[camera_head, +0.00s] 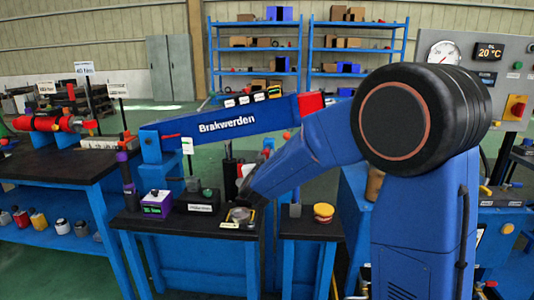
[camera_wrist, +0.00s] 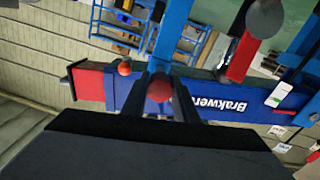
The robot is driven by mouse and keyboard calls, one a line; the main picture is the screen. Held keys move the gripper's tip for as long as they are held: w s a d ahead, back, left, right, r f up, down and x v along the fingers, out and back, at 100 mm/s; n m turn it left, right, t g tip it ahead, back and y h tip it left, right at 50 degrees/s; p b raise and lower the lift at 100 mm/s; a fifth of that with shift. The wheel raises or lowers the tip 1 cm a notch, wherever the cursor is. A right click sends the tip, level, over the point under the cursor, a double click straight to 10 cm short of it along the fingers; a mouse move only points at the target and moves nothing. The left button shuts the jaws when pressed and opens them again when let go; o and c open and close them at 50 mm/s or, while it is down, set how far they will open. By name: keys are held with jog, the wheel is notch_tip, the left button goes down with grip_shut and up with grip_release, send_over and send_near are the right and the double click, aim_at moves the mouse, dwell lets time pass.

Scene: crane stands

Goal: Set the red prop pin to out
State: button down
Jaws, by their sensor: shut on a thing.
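A red ball-shaped knob, which I take to be the head of the red prop pin (camera_wrist: 159,87), sits between the fingers of my gripper (camera_wrist: 161,98) in the wrist view. My gripper is shut on it, one finger on each side. The pin's shank is hidden, so I cannot tell how far it stands out. The blue crane boom labelled Brakwerden (camera_head: 228,124) slopes up to the right in the head view. It shows upside down behind the knob in the wrist view (camera_wrist: 205,100).
A smaller orange-red ball (camera_wrist: 124,68) is by the boom's red end (camera_wrist: 88,83). On the dark bench stand a purple box (camera_head: 156,204) and a dark box (camera_head: 198,202). A yellow-and-red round thing (camera_head: 323,211) is on the bench to the right. A gauge panel (camera_head: 470,62) stands behind at right.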

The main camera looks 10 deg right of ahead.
jog(key=v, duration=0.4)
jog(key=shift+s+f, duration=0.1)
jog(key=shift+s, duration=0.05)
jog(key=shift+a, duration=0.1)
jog(key=c, duration=1.4)
grip_release()
jog(key=shift+s, duration=0.1)
jog(key=v, duration=1.7)
jog(key=shift+s, duration=0.2)
